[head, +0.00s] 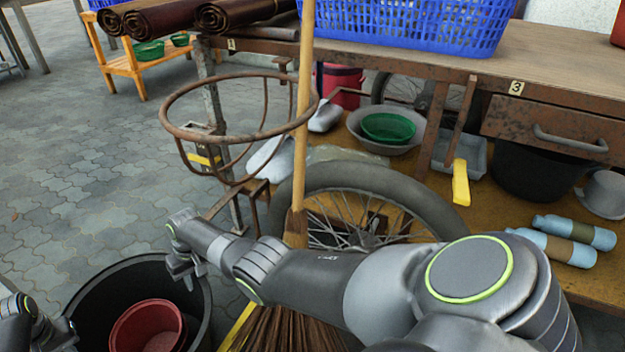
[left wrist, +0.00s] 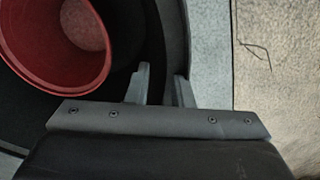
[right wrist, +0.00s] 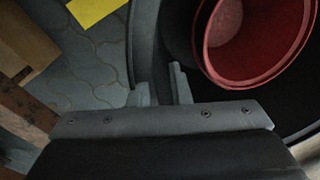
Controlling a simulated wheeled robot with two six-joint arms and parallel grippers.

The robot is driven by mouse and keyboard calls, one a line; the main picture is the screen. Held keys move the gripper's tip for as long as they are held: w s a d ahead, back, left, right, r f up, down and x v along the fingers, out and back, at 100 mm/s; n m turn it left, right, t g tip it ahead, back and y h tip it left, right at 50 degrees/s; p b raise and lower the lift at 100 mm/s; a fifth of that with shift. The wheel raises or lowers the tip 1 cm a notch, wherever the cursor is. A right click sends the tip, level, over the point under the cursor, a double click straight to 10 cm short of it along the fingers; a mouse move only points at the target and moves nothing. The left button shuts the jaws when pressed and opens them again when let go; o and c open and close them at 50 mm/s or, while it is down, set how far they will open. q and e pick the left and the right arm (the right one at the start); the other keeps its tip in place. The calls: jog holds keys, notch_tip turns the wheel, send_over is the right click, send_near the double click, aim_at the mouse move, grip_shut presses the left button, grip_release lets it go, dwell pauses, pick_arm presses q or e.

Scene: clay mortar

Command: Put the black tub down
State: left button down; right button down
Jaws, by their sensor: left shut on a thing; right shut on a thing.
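The black tub (head: 100,295) is at the lower left of the head view, with a red bucket (head: 148,326) inside it. My right gripper (head: 184,272) is shut on the tub's rim at its far right side. My left gripper (head: 66,338) is shut on the rim at the left, partly cut off by the frame. In the left wrist view the rim (left wrist: 174,30) runs between the fingers (left wrist: 160,88). In the right wrist view the rim (right wrist: 146,42) also runs between the fingers (right wrist: 162,88). The tub's underside is hidden, so I cannot tell whether it touches the floor.
A broom (head: 285,330) stands right of the tub, beside a bicycle wheel (head: 365,178). A rusty ring stand (head: 170,128) is behind. The workbench (head: 400,62) with a lower shelf fills the right. Paved floor (head: 70,180) is clear at the left and behind the tub.

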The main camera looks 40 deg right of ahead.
pick_arm(q)
jog(key=shift+f+b, duration=0.55)
jog(key=shift+f, duration=0.2)
pick_arm(e)
jog(key=shift+w+a+f, duration=0.1)
jog(key=shift+f, duration=0.55)
pick_arm(q)
jog(key=c, duration=1.3)
grip_release()
jog(key=shift+r, duration=0.2)
pick_arm(e)
jog(key=c, duration=1.3)
grip_release()
jog(key=shift+r, duration=0.1)
jog(key=shift+c, duration=0.2)
pick_arm(q)
notch_tip(320, 180, up, 12)
jog(key=shift+f, duration=0.1)
pick_arm(e)
notch_tip(320, 180, up, 12)
jog(key=d, duration=0.2)
